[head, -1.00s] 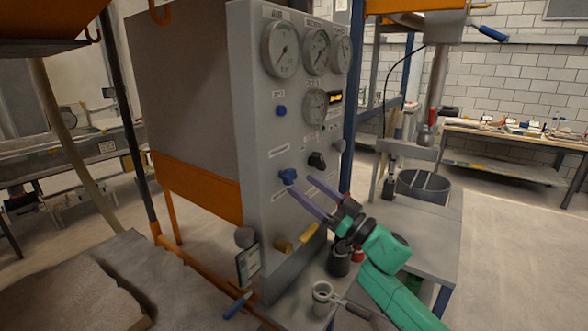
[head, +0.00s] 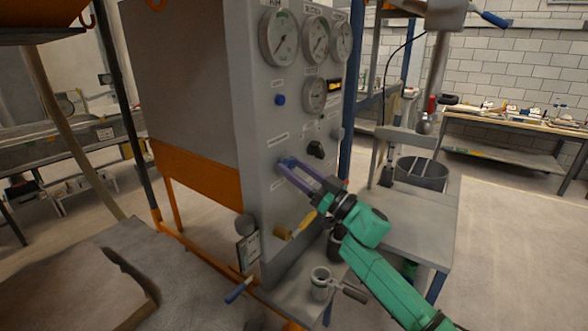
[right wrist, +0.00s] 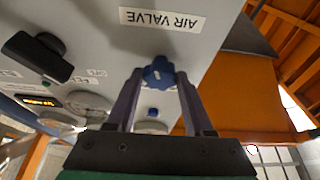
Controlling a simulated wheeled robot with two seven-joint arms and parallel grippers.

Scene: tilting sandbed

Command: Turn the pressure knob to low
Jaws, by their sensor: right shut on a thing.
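A grey control panel (head: 252,120) stands in the middle of the head view. My right gripper (head: 296,167) is shut on a blue lobed knob (head: 287,162) on its lower front. In the right wrist view the blue knob (right wrist: 158,72) sits between the two fingertips (right wrist: 159,80), near an upside-down label reading "AIR VALVE" (right wrist: 160,19). A black knob (head: 316,149) is to the right of the fingers; it also shows in the wrist view (right wrist: 40,58). The panel's other labels are too small to read. My left gripper is not in view.
Several round gauges (head: 279,37) and a small blue knob (head: 280,100) are higher on the panel. A yellow handle (head: 304,222) sits just below my right gripper. A metal cup (head: 320,283) stands on the bench below. A grey table (head: 410,225) is to the right.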

